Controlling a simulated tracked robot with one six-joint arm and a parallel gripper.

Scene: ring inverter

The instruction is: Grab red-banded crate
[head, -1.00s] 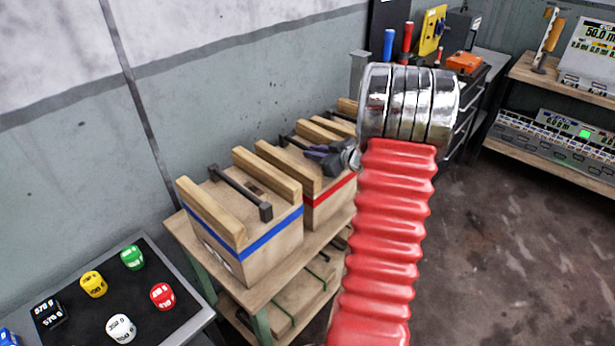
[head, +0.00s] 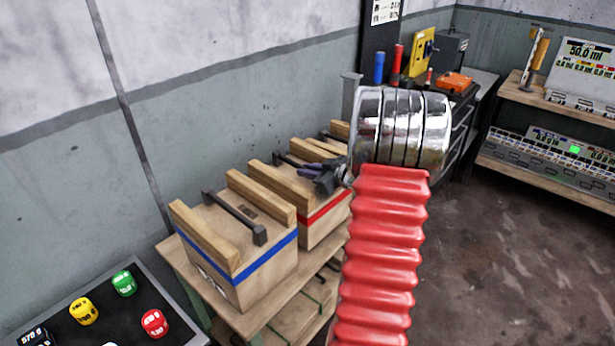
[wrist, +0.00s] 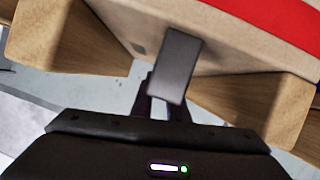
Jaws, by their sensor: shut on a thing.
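The red-banded crate (head: 322,228) is a light wooden box with a red stripe and wooden rails on top. It stands on a wooden bench behind the blue-banded crate, partly hidden by my red arm. My gripper (head: 326,176) is over its top, shut on its dark handle. In the wrist view, the fingers (wrist: 165,108) close around the grey handle bar (wrist: 175,65). The red band (wrist: 285,18) shows at the upper right there. I cannot tell whether the crate is clear of the bench.
A blue-banded crate (head: 240,262) stands close in front on the bench (head: 272,308). Another crate is partly seen behind. A dark tray (head: 90,322) with coloured weights is at lower left. The wall runs close behind the bench. Open floor (head: 510,260) lies to the right.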

